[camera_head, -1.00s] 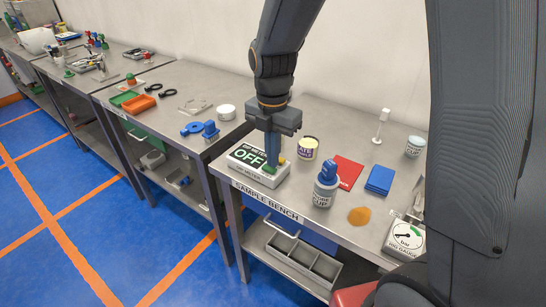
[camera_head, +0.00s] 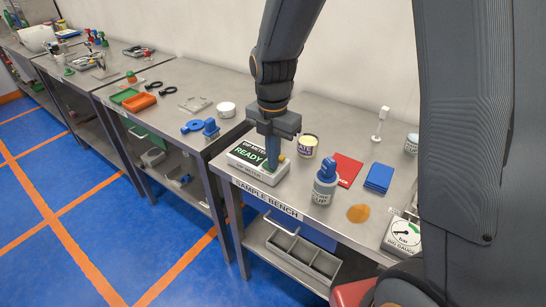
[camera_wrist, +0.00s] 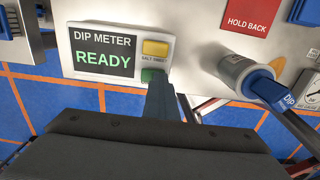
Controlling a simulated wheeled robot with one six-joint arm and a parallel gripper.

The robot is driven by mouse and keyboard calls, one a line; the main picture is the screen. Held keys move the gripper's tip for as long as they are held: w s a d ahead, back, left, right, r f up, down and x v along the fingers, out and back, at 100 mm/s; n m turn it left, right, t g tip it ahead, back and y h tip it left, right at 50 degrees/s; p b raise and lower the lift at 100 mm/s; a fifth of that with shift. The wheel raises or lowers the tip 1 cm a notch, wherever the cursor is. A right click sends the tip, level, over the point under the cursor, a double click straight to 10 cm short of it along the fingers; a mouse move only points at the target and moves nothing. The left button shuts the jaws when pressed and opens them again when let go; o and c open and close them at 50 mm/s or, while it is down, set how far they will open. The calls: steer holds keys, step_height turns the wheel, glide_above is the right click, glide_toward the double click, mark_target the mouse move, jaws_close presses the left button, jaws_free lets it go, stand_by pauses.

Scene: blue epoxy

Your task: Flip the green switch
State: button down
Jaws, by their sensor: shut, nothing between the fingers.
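The dip meter (camera_head: 245,152) is a pale box on the sample bench, and its dark display reads READY in green. In the wrist view the dip meter (camera_wrist: 103,51) shows a yellow button (camera_wrist: 155,48) and, below it, the green switch (camera_wrist: 152,75). My gripper (camera_head: 271,166) is shut and empty, with its blue fingers pointing down at the green switch. In the wrist view the fingertips (camera_wrist: 158,84) lie right at the switch's lower edge and partly cover it. I cannot tell whether they still touch it.
A grey cup with a blue dipper (camera_head: 325,183) stands right of the meter. A labelled jar (camera_head: 307,146), a red card (camera_head: 347,169), a blue pad (camera_head: 379,179) and a gauge (camera_head: 403,236) are also on the bench (camera_head: 310,218). A round white dish (camera_head: 226,110) sits on the neighbouring bench.

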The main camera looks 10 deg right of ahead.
steer(key=shift+f, duration=0.1)
steer(key=shift+w+a, duration=0.5)
steer(key=shift+a, duration=0.05)
steer(key=shift+r+p, duration=0.9)
steer(key=shift+r, duration=0.05)
step_height(320, 180, up, 12)
steer(key=shift+r, duration=0.2)
